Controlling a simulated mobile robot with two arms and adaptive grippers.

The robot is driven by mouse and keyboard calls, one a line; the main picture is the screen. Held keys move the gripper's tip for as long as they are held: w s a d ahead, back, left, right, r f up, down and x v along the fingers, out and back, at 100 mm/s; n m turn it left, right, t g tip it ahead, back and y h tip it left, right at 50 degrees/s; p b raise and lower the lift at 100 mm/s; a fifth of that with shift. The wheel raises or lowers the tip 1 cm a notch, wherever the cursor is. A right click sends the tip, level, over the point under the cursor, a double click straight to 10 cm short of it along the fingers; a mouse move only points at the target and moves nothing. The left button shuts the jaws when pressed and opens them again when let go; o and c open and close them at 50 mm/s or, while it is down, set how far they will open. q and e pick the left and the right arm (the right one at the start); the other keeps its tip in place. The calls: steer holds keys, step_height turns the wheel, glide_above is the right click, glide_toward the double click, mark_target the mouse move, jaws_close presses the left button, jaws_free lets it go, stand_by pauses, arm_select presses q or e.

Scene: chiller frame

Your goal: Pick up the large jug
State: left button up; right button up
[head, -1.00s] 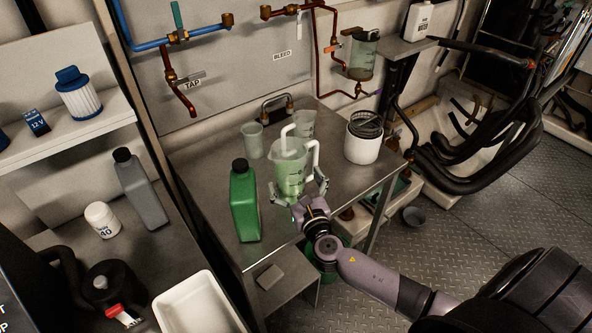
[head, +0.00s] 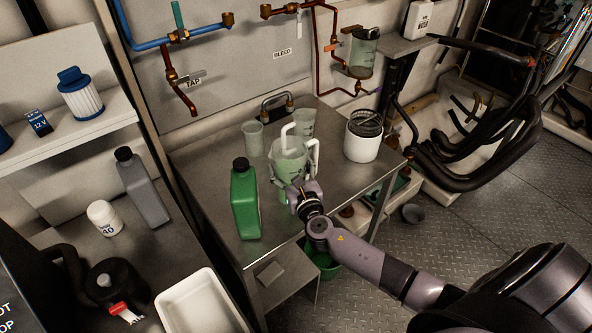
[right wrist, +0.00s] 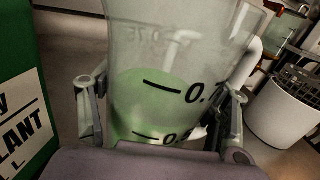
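A large clear jug (head: 287,165) with a white handle and pale green liquid stands upright on the metal table (head: 205,180), near its front edge. A white tube rises from its top. My right gripper (head: 294,192) is at the front of the jug, low on its body. In the right wrist view the jug (right wrist: 165,85) fills the space between the fingers of my right gripper (right wrist: 163,118). The fingers are spread, one on each side of it; firm contact is not visible. In the head view the fingertips are largely hidden. My left gripper is not in view.
A green bottle (head: 245,205) stands close left of the jug. Smaller clear beakers (head: 253,138) (head: 304,121) stand behind it. A white container with a mesh basket (head: 361,144) is to the right. Copper pipes (head: 335,60) run along the wall behind.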

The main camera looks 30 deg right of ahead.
steer(key=c, duration=1.2)
steer(key=shift+r, duration=0.15)
steer(key=shift+c, duration=0.2)
